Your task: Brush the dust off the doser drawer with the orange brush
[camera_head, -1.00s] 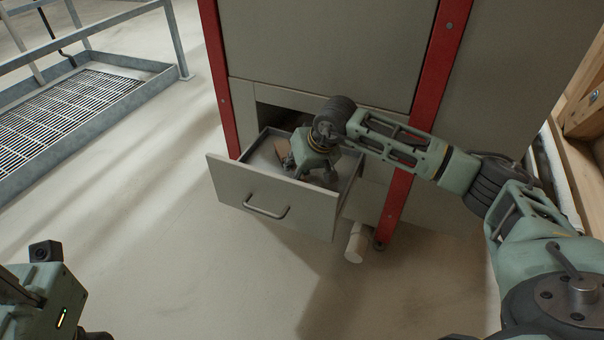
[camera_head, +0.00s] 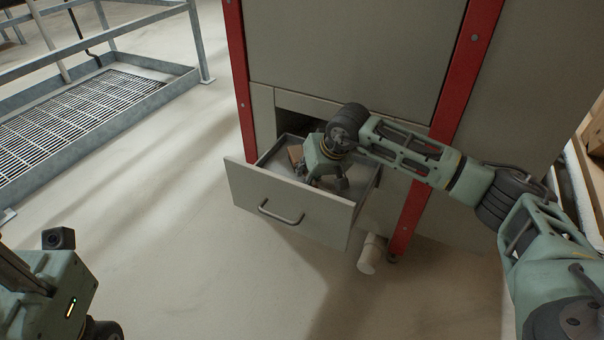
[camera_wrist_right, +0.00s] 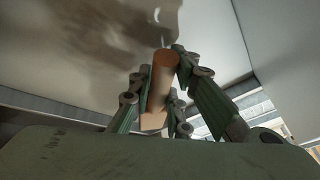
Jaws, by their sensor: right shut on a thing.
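The doser drawer (camera_head: 300,203) is pulled out of the grey machine, its handle facing front. My right gripper (camera_head: 316,181) reaches down into the drawer from above. It is shut on the orange brush (camera_head: 296,154), which is mostly hidden by the gripper in the head view. In the right wrist view the brush's orange-brown handle (camera_wrist_right: 161,82) sits between the fingers. Dark brown dust (camera_wrist_right: 120,35) smears the pale drawer surface beyond it. Whether the bristles touch the drawer is hidden. Only my left wrist shows at the lower left; its fingers are out of frame.
Red posts (camera_head: 437,135) flank the machine front (camera_head: 345,55). A white pipe end (camera_head: 370,254) sticks out low beside the drawer. A railed metal grating (camera_head: 75,115) stands at the left. The floor before the drawer is clear.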

